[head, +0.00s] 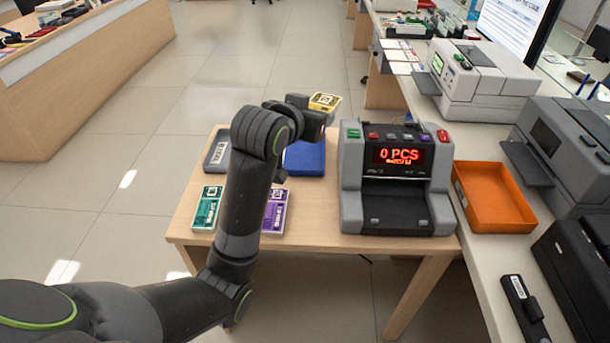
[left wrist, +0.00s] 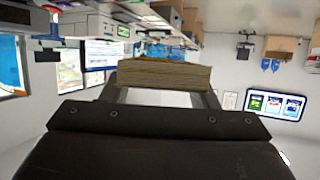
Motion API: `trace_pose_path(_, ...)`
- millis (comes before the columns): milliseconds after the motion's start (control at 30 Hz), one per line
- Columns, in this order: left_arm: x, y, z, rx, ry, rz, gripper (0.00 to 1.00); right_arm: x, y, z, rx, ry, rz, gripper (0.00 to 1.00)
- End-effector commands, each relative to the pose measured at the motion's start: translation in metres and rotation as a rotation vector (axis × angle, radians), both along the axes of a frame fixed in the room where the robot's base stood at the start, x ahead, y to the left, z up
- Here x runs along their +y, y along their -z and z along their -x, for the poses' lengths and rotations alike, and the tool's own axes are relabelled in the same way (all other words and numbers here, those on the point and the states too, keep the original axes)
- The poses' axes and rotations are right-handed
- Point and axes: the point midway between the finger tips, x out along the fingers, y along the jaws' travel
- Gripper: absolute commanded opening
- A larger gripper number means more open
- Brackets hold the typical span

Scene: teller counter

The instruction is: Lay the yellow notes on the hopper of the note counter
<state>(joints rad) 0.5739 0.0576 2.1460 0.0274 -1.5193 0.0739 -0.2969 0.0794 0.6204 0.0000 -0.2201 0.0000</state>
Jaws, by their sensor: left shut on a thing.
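The yellow notes (head: 325,102) are a banded bundle held up above the back of the small wooden table. My left gripper (head: 313,112) is shut on them, and its arm reaches up across the table. In the left wrist view the bundle's edge (left wrist: 158,74) shows between the fingers. The note counter (head: 396,180) stands to the right on the same table, its red display reading 0 PCS. Its top carries several coloured buttons; I cannot clearly make out the hopper. The notes are left of and apart from the counter. My right gripper is not in view.
A green bundle (head: 207,207) and a purple bundle (head: 275,212) lie at the table's front left. An orange tray (head: 494,197) is on the counter at right.

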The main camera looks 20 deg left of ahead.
Motion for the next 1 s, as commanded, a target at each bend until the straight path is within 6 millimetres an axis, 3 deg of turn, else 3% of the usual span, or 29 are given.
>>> trace_pose_path(167, -0.001, 0.018, -0.014, 0.004, 0.013, 0.007, 0.32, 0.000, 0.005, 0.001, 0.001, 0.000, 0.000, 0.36)
trace_pose_path(800, -0.001, 0.188, -0.012, 0.007, 0.011, 0.006, 0.32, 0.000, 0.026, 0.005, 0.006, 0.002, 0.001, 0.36)
trace_pose_path(1000, -0.001, 0.230, -0.012, 0.004, 0.013, 0.006, 0.32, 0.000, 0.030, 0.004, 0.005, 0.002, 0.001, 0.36)
